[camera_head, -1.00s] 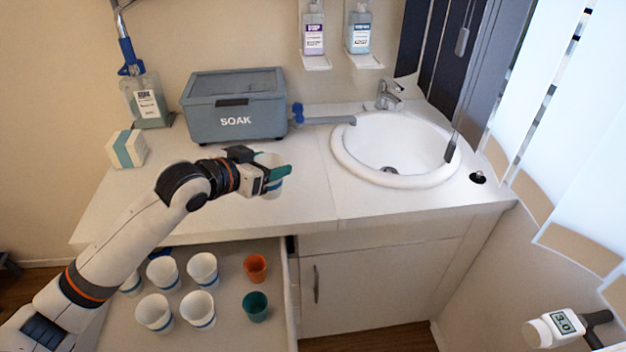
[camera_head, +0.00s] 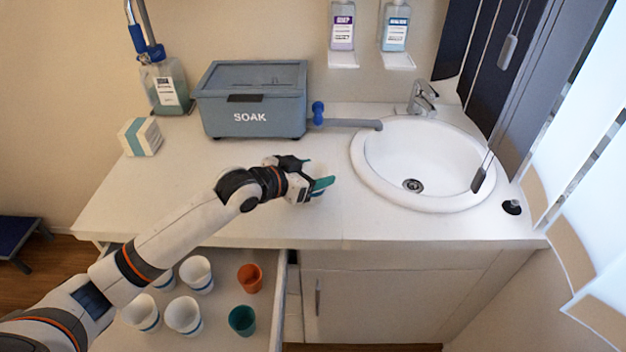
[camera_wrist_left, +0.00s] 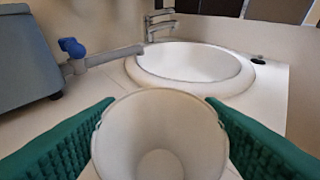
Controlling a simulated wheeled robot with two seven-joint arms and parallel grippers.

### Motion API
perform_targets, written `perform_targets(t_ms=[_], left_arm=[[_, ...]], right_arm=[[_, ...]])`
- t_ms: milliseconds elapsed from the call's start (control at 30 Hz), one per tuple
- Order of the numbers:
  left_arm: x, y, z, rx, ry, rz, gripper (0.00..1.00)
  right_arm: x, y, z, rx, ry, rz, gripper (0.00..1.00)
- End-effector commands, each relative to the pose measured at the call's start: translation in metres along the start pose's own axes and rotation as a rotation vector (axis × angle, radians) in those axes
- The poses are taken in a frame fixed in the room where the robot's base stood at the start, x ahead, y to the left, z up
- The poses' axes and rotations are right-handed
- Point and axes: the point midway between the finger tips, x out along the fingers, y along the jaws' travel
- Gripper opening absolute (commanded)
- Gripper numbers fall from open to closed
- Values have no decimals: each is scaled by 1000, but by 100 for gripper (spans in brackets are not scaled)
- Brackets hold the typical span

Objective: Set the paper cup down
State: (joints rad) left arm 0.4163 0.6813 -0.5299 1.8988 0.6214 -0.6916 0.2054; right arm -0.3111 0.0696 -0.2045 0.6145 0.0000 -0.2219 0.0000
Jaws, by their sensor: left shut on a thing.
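The paper cup (camera_wrist_left: 160,140) is white and shows in the left wrist view with its open mouth facing the camera. It sits between the two green fingers of my left gripper (camera_wrist_left: 155,135), which is shut on it. In the head view my left gripper (camera_head: 318,187) is low over the white counter (camera_head: 210,205), left of the sink and in front of the soak box. The cup is almost wholly hidden there by the gripper. I cannot tell whether its base touches the counter. My right gripper is not in view.
The grey SOAK box (camera_head: 252,100) stands behind the gripper, its pipe running to the sink (camera_head: 365,185). An open drawer (camera_head: 215,325) below the counter's front edge holds several white cups, an orange cup (camera_head: 250,278) and a green cup (camera_head: 242,320). The counter around the gripper is clear.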

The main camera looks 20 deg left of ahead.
Motion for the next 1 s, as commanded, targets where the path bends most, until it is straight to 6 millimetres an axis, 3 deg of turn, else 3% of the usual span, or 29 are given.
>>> perform_targets(t_ms=[133,467,500,600,1000], left_arm=[[8,0,-20,-2,2,0,40],[9,0,-23,0,1,1,40],[9,0,-23,0,1,1,64],[9,0,-23,0,1,0,80],[4,0,-21,0,1,1,83]], right_arm=[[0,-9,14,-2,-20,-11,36],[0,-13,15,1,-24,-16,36],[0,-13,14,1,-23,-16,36],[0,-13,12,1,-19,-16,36],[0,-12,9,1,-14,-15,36]])
